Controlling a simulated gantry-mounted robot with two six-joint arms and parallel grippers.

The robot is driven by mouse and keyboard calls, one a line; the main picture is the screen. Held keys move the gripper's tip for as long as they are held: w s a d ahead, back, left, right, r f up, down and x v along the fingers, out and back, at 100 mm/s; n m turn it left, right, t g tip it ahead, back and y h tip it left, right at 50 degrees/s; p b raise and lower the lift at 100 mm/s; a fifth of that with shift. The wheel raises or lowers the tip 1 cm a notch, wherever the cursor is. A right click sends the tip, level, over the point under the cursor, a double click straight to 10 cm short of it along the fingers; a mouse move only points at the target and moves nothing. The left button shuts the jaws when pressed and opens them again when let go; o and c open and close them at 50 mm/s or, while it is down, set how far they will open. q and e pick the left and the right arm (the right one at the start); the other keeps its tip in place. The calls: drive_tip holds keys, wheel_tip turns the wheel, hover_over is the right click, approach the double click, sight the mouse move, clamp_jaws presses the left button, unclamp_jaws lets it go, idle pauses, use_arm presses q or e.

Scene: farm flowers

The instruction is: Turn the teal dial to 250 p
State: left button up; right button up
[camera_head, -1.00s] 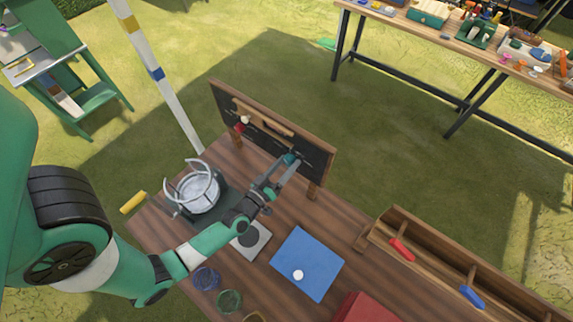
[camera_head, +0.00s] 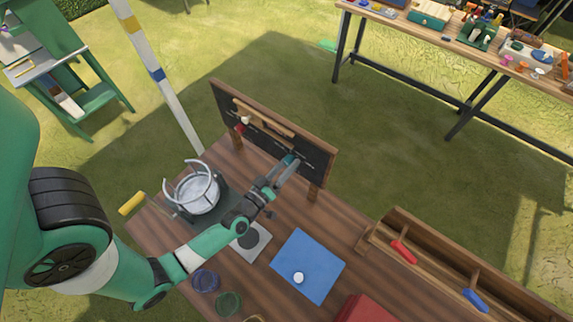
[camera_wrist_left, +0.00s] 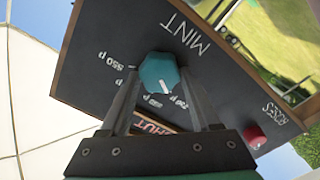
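The teal dial (camera_wrist_left: 158,72) sits on the face of the dark wood-framed board (camera_wrist_left: 100,40) under the chalk word MINT. Its white pointer aims down and slightly right in the left wrist view, toward the lower labels; the exact label is hard to tell. Price labels (camera_wrist_left: 113,63), one reading 850 p, curve around the dial. In the head view the dial (camera_head: 289,159) is at the board's right part. My left gripper (camera_wrist_left: 158,76) is open, its fingers on either side of the dial with slim gaps visible. My right gripper is not in view.
A red knob (camera_wrist_left: 254,137) marked ROSES is at the board's other end. On the table are a pot on a stand (camera_head: 199,193), a blue mat (camera_head: 310,268) with a white disc, and a wooden divided box (camera_head: 440,250). A long workbench (camera_head: 440,30) stands behind.

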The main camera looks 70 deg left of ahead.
use_arm(q)
drive_tip(key=o, duration=0.4)
drive_tip(key=shift+p+v, duration=1.1)
drive_tip(key=shift+v, duration=4.7)
